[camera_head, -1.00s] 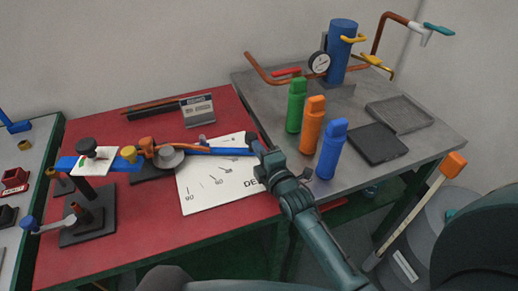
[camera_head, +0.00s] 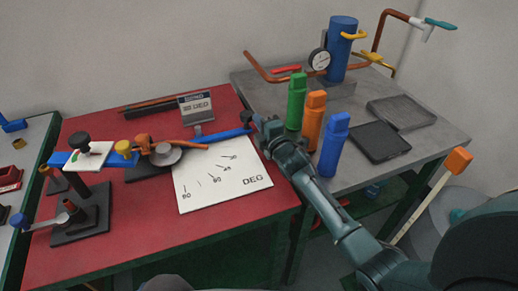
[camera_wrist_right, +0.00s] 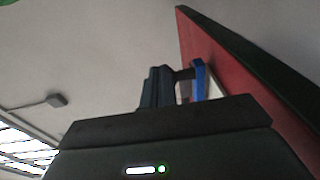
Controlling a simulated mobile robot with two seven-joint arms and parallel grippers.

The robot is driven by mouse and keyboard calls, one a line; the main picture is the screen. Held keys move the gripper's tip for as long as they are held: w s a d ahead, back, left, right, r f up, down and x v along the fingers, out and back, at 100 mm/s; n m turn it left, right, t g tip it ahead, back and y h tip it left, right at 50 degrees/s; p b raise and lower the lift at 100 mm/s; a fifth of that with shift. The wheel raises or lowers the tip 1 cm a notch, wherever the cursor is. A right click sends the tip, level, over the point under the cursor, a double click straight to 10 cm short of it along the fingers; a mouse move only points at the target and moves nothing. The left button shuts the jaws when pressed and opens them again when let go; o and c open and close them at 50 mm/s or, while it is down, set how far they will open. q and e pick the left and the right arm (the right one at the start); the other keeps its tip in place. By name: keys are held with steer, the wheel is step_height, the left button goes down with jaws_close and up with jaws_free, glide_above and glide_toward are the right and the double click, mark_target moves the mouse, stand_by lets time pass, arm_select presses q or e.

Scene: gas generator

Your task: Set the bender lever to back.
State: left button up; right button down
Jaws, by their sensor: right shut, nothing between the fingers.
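The bender lever (camera_head: 230,134) is a blue bar on the red table, running from the bender's round grey die (camera_head: 166,155) towards the back right, above the white degree chart (camera_head: 225,177). A dark knob (camera_head: 246,116) shows at its far end. A copper tube (camera_head: 193,146) lies beside the lever. My right gripper (camera_head: 263,123) is at the lever's right end, close to the knob; I cannot tell whether it touches. Its fingers (camera_wrist_right: 157,87) are shut and empty in the right wrist view, with the blue lever (camera_wrist_right: 200,80) just to their right. My left gripper is out of view.
A small display (camera_head: 196,106) stands behind the lever. Green (camera_head: 297,103), orange (camera_head: 313,121) and blue (camera_head: 333,147) bottles stand on the grey table close to my right forearm. A blue cylinder with a gauge (camera_head: 319,60) is farther back.

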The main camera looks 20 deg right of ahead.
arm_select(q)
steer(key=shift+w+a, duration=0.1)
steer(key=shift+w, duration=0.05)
arm_select(e)
steer(key=shift+w+a+r, duration=0.1)
steer(key=shift+w+r, duration=0.05)
steer(key=shift+r, duration=0.05)
